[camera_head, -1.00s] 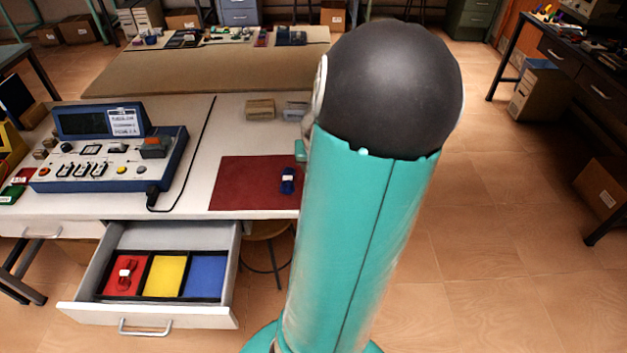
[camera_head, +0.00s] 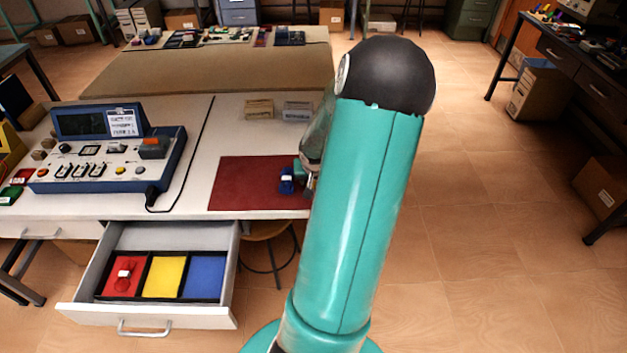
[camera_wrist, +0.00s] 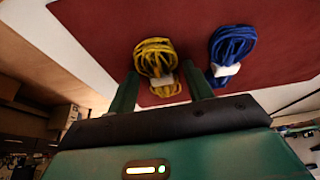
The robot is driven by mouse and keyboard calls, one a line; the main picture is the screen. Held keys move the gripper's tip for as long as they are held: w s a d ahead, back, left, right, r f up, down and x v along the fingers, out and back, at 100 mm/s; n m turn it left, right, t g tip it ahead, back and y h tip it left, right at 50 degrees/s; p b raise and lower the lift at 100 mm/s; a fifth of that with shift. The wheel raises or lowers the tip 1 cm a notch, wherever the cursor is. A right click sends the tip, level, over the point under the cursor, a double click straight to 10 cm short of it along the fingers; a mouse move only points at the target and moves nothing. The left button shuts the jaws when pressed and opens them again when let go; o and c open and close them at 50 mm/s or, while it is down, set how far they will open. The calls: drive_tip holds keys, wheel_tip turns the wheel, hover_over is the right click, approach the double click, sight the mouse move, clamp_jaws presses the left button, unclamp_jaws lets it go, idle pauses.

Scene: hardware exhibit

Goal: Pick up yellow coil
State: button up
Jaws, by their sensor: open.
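The yellow coil (camera_wrist: 155,56) lies on the dark red mat (camera_wrist: 100,30) in the wrist view, with a pale band around its bundle. My gripper (camera_wrist: 160,69) is open. Its two green fingers stand to either side of the coil's near part, with the coil in line with the gap. I cannot tell how far the fingertips are above the mat. In the head view my arm hides the yellow coil. Part of my gripper (camera_head: 307,176) shows there at the mat's right edge.
A blue coil (camera_wrist: 232,45) lies close right of the yellow one in the wrist view. An open drawer (camera_head: 150,314) has red, yellow and blue compartments; a red coil (camera_head: 125,270) is in the red one. A control box (camera_head: 110,172) stands left on the table.

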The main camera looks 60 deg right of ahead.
drive_tip(key=c, duration=1.1)
drive_tip(key=shift+r, duration=0.1)
